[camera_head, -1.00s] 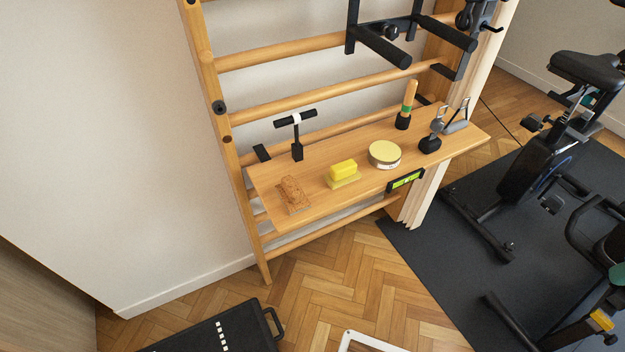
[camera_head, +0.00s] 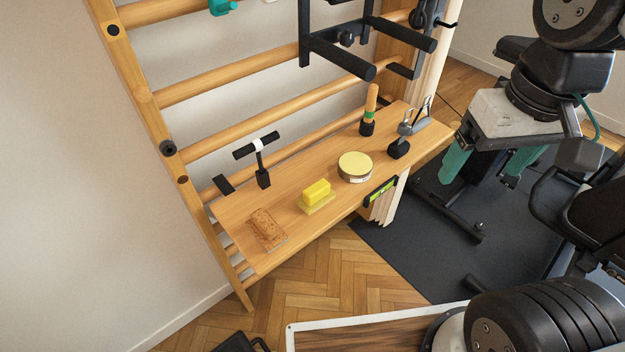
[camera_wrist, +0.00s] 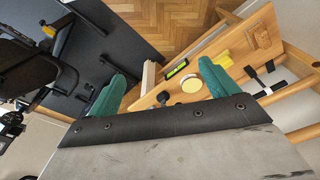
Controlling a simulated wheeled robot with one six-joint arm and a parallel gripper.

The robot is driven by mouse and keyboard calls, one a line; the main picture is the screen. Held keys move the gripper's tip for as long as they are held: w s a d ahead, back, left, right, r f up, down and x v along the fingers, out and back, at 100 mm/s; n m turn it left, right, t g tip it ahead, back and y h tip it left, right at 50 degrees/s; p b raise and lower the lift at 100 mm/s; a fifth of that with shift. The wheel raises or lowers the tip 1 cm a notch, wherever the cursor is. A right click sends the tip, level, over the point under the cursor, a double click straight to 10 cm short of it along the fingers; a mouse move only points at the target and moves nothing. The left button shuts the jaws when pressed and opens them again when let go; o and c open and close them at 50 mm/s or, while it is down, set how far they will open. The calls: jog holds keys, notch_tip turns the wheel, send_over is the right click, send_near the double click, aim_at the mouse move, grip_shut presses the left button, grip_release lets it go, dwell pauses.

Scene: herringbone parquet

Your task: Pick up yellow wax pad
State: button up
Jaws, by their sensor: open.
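The yellow wax pad (camera_head: 316,190) is a bright yellow block on a thin paler yellow base, lying on the wooden shelf (camera_head: 292,224) of the wall bars. In the wrist view the pad (camera_wrist: 223,60) is partly hidden by a teal finger. My gripper (camera_head: 489,166) is at the right in the head view, well apart from the pad. Its two teal fingers point down and are spread open with nothing between them. In the wrist view my gripper (camera_wrist: 162,86) shows both fingers wide apart.
A round tin (camera_head: 355,167) stands right of the pad, a cork block (camera_head: 267,229) left. A black T-handle (camera_head: 258,158), a wooden-handled tool (camera_head: 370,110) and a hand grip (camera_head: 404,142) stand behind. A spirit level (camera_head: 381,191) is at the front edge. Black bars (camera_head: 340,55) jut out above.

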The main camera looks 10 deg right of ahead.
jog(key=w+a+f+n, duration=0.25)
jog(key=w+a, duration=0.25)
jog(key=w, duration=0.4)
jog(key=n+g, duration=0.1)
jog(key=n, duration=0.3)
send_over(317, 187)
notch_tip(317, 187, down, 15)
jog(key=shift+s+a+f, duration=0.1)
jog(key=shift+s+a, duration=0.05)
jog(key=f, duration=0.7)
jog(key=shift+w+f, duration=0.2)
jog(key=shift+f, duration=0.15)
jog(key=c, duration=1.1)
